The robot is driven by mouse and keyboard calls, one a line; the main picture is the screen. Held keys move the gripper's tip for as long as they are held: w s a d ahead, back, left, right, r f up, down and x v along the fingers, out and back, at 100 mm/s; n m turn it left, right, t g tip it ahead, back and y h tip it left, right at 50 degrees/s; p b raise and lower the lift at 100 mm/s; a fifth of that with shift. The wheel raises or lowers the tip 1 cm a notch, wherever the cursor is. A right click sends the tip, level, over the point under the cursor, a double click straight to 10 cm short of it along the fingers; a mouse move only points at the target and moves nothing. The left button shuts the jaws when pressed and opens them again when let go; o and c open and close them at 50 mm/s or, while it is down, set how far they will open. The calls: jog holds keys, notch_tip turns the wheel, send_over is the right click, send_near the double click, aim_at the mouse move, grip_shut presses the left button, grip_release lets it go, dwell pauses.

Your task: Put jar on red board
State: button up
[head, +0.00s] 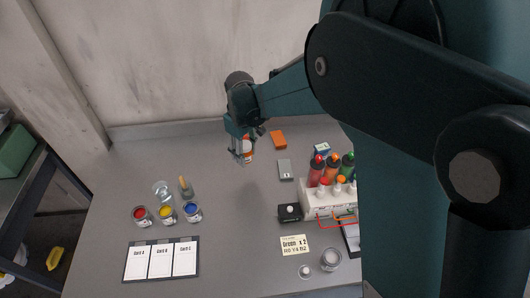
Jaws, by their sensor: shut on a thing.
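My gripper (242,158) points down over the back middle of the grey table. It is shut on a small orange-and-white jar (248,154), which the fingers partly hide. I cannot tell whether the jar touches the table. A flat orange-red block or board (278,140) lies just right of the gripper, near the back wall; it may be the red board. Three open paint jars stand at the left: red (140,216), yellow (166,212) and blue (193,211). An empty clear glass jar (331,259) stands at the front right.
A white rack (318,200) holds several coloured bottles at the right, partly behind my arm. A grey device (285,169), a black box (289,212) and a "Green" card (295,245) lie nearby. A clipboard with three cards (160,279) lies front left. The table's middle is clear.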

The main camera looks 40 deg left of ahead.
jog(key=shift+r, duration=0.1)
dwell(0.3)
notch_tip(320, 180, up, 20)
jog(key=w+d+m, duration=0.2)
jog(key=w+d, duration=0.6)
jog(key=d, duration=0.3)
jog(key=w+d+m+p, duration=0.1)
jog(key=w+d+m, duration=0.2)
jog(key=w+d, duration=0.55)
jog(key=w+d+m, duration=0.2)
jog(key=w+d, duration=0.5)
jog(key=d, duration=0.6)
jog(key=w+d+m+p, duration=0.2)
jog(key=d+m, duration=0.8)
jog(key=d, duration=3.7)
notch_tip(320, 180, down, 18)
jog(key=shift+a, duration=0.15)
